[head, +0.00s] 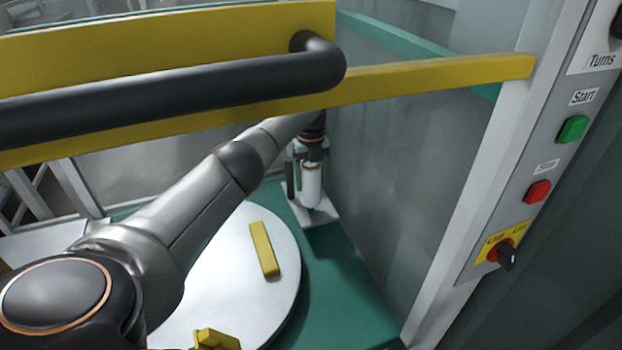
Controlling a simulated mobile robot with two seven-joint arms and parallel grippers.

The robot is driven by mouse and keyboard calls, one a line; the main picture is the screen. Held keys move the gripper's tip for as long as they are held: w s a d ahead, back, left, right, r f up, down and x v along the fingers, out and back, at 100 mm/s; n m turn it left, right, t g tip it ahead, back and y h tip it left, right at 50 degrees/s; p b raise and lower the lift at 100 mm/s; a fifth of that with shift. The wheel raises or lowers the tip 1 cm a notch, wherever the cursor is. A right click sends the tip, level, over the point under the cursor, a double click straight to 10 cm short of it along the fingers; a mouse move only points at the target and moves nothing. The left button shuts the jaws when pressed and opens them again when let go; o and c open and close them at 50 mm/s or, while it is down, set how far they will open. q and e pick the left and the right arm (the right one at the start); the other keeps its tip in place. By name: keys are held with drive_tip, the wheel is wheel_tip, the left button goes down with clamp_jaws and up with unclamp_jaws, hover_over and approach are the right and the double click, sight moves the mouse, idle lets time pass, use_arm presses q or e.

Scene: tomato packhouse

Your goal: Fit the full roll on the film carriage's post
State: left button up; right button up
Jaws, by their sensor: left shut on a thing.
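My left arm reaches in from the left to the far corner of the machine. My left gripper (311,155) points down there and is small in the view. It is shut on the white film roll (312,186), which stands upright beneath it. The roll is over the light plate (323,217) of the film carriage, beside its upright parts (292,176). The post is hidden, and I cannot tell whether the roll is around it or only above it. My right gripper is not in view.
A yellow barrier with a thick black handle (180,90) crosses the top, in front of the machine. A round pale turntable (220,285) bears yellow blocks (264,249). A control post with a green start button (572,129) and a red button (538,191) stands right.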

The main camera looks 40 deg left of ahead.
use_arm(q)
drive_tip(key=shift+f+b, duration=1.3)
drive_tip(key=shift+f, duration=0.25)
drive_tip(key=o, duration=1.2)
drive_tip(key=shift+c, duration=0.2)
